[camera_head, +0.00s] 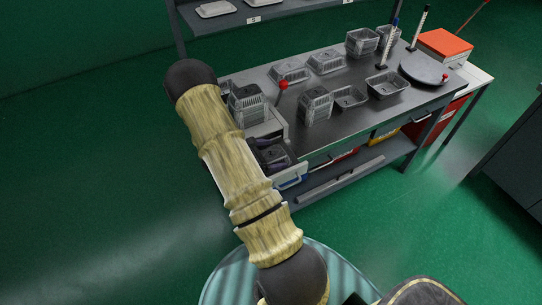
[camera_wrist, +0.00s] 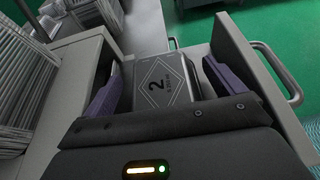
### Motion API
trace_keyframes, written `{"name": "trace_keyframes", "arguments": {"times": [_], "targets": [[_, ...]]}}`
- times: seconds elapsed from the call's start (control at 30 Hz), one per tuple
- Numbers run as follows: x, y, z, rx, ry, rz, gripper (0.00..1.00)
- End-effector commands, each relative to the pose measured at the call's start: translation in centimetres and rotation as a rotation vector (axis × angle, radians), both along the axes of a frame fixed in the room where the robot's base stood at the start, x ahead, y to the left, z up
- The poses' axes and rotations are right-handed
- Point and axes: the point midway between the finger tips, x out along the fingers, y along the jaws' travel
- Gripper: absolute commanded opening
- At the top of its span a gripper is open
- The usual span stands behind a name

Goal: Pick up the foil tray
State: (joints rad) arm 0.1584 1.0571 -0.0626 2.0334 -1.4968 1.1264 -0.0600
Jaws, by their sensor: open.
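Several grey foil trays are on the dark table in the head view: a low tray (camera_head: 385,86) at right, another (camera_head: 350,97) beside it, and flatter ones (camera_head: 290,70) behind. Taller stacks (camera_head: 316,105) stand near the front and the left end. I cannot tell which tray is the task's. My gripper (camera_head: 272,155) is low at the table's left end, by an open drawer, away from the trays on top. In the wrist view its purple fingers (camera_wrist: 160,76) are apart, with a dark box marked 2 (camera_wrist: 164,92) showing between them; contact is unclear.
The open drawer's front (camera_wrist: 245,60) with its handle is close on the right in the wrist view. A ribbed stack (camera_wrist: 18,95) is at left. A round grey plate (camera_head: 425,68) and an orange-topped box (camera_head: 446,43) are at the table's right end.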

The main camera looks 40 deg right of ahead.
Motion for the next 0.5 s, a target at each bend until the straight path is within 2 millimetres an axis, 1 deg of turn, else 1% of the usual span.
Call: {"name": "trace_keyframes", "arguments": {"times": [0.17, 0.2, 0.27, 0.3, 0.37, 0.4, 0.5], "targets": [[0.08, 0.13, 0.02, 0.000, 0.000, 0.003, 0.94], [0.10, 0.15, 0.03, 0.000, 0.000, 0.003, 0.86], [0.11, 0.17, 0.03, 0.000, 0.000, 0.004, 0.75], [0.12, 0.18, 0.03, 0.000, 0.000, 0.004, 0.67], [0.10, 0.18, 0.03, 0.000, 0.000, 0.004, 0.55], [0.10, 0.18, 0.03, 0.000, 0.000, 0.004, 0.48], [0.09, 0.16, 0.03, 0.000, 0.001, 0.004, 0.46]]}}
